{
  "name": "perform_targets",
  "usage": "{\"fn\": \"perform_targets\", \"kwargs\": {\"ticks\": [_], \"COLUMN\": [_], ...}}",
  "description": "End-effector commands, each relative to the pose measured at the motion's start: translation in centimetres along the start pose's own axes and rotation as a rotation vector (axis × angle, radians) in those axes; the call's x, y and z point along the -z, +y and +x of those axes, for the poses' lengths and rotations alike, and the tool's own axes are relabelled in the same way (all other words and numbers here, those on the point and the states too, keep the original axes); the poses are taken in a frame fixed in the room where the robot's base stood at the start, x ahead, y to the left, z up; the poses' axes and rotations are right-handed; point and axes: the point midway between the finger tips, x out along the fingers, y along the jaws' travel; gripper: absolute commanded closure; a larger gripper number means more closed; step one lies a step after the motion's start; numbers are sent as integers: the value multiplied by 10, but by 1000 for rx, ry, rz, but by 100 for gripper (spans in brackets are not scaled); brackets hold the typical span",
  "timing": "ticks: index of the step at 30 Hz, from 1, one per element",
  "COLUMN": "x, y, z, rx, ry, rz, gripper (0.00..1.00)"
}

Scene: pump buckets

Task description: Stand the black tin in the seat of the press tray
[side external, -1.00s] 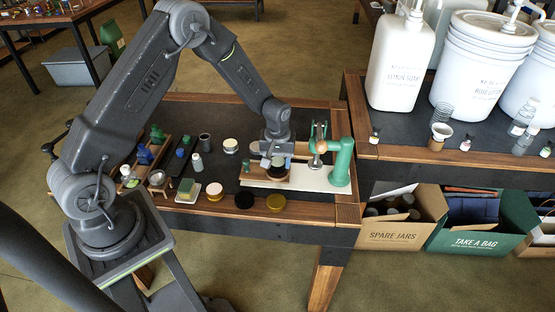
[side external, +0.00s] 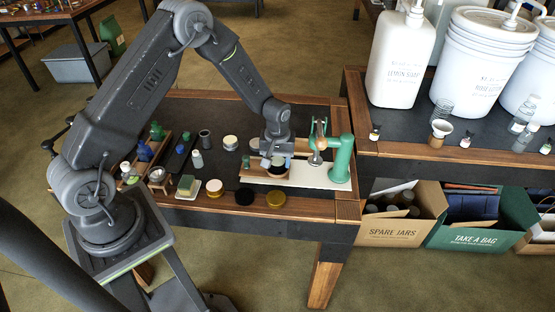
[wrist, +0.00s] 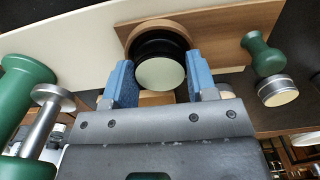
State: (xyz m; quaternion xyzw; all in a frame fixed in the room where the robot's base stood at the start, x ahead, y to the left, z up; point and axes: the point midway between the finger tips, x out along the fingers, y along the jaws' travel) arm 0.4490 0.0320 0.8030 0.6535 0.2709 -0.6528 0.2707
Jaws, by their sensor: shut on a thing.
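The black tin (wrist: 158,48) with a pale green face shows in the wrist view between the two blue jaws of my gripper (wrist: 160,84), which is shut on it. In the side external view my gripper (side external: 269,163) is low over the press tray. The tray's wooden board (wrist: 216,34) has a round brown rim that shows around the far side of the tin. The tin appears at this seat, but I cannot tell whether its base touches the bottom. The near side of the seat is hidden by my gripper.
The green press post (side external: 341,162) with its metal plunger (side external: 316,158) stands close on the right, on a white base (side external: 312,179). Several jars and lids, including a gold one (side external: 276,199), stand along the table.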

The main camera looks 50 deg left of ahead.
Motion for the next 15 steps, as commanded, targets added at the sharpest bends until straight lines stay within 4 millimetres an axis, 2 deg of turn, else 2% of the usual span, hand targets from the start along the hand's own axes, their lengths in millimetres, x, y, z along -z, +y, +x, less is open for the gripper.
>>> {"fn": "perform_targets", "kwargs": {"ticks": [13,14,15], "x": [0,0,0], "y": [0,0,0], "z": [5,4,4], "rx": [0,0,0], "ry": [-1,0,0], "rz": [0,0,0], "gripper": [69,45,41]}}
